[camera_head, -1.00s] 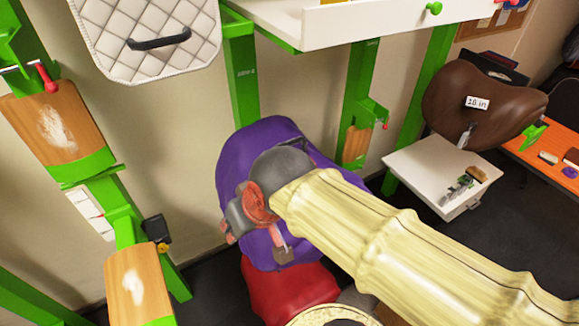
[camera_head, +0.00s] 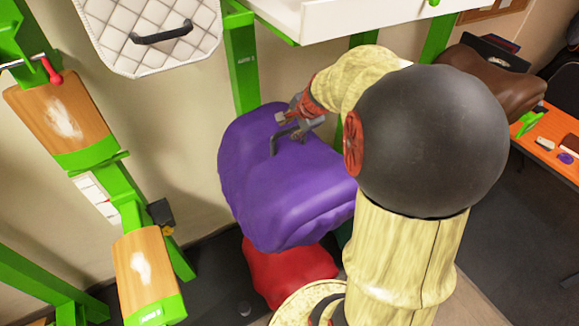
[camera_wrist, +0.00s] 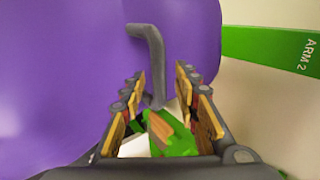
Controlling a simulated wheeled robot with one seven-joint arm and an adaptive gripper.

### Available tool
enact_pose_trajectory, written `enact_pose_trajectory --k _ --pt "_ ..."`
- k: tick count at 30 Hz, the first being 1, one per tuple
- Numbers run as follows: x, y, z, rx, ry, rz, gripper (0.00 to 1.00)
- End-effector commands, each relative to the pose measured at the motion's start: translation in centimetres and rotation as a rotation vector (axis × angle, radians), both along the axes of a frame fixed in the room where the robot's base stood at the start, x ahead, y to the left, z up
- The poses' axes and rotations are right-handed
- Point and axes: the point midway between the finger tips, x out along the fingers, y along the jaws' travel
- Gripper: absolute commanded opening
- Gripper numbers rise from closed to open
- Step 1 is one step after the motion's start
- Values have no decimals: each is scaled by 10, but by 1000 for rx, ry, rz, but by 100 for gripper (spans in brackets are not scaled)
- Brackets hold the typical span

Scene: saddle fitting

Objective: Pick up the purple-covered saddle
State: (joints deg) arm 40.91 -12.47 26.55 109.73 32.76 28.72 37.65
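The purple-covered saddle (camera_head: 285,195) hangs at the wall in the middle of the head view, above a red-covered one. A dark grey handle (camera_head: 274,146) stands out from the upper part of its cover. My gripper (camera_head: 283,124) is at that handle, reaching in from the upper right. In the wrist view the purple cover (camera_wrist: 60,70) fills the left side. The bent handle (camera_wrist: 151,55) runs down between the two fingers of my gripper (camera_wrist: 158,78). The fingers are apart, with a gap on both sides of the handle.
A red cover (camera_head: 288,272) sits right below. A white quilted pad (camera_head: 150,35) hangs at upper left. Green posts (camera_head: 241,60) and a white shelf (camera_head: 360,18) stand close above. Empty wooden rests (camera_head: 60,118) are at left. A brown saddle (camera_head: 490,75) is at right.

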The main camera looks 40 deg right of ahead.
Motion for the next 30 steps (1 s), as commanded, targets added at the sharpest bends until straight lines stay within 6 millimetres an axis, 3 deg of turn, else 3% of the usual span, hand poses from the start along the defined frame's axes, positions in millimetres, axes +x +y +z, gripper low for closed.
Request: enact_pose_trajectory --k 17,26,30 --pt "36 -7 -57 1 3 4 31" --pt "38 -8 -61 -1 1 2 31" --pt "38 -8 -61 -1 1 3 24"
